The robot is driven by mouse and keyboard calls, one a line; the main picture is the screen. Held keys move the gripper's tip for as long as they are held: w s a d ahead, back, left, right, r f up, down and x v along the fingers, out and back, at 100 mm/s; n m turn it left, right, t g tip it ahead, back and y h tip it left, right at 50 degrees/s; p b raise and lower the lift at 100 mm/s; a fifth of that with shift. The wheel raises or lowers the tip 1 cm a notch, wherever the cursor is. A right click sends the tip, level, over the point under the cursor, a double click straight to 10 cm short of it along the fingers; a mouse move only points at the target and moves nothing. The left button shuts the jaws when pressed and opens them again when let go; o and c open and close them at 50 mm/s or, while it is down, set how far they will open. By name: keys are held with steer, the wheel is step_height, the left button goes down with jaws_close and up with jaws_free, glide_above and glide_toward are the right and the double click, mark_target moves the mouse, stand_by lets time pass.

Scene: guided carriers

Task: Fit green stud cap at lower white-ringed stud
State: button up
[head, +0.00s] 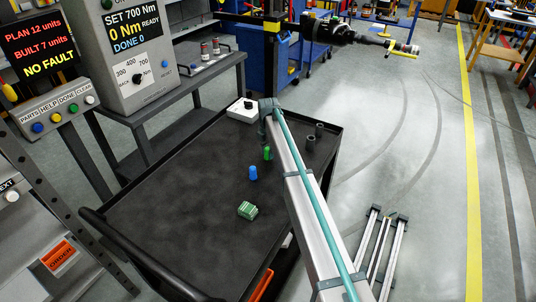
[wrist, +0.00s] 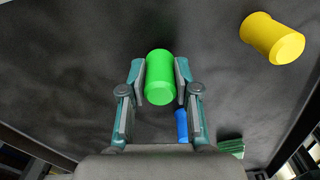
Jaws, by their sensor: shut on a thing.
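The green stud cap (wrist: 159,77) is between the two fingers of my gripper (wrist: 160,70) in the wrist view, with a pad on each side. My gripper is shut on it. The green cap also shows in the head view (head: 267,153), above the dark cart top beside a long silver and teal beam. I cannot tell whether the cap touches the cart top. My gripper is not clearly made out in the head view. I cannot make out a white-ringed stud in either view.
A yellow cap (wrist: 271,38) is at upper right in the wrist view. A blue cap (head: 253,173) and a ribbed green block (head: 247,210) stand on the black cart (head: 165,215).

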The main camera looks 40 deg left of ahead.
steer(key=s+d+r+b, duration=0.5)
steer(key=s+d+r, duration=0.4)
steer(key=r, duration=0.3)
steer(key=shift+s+d, duration=0.15)
steer(key=shift+d, duration=0.6)
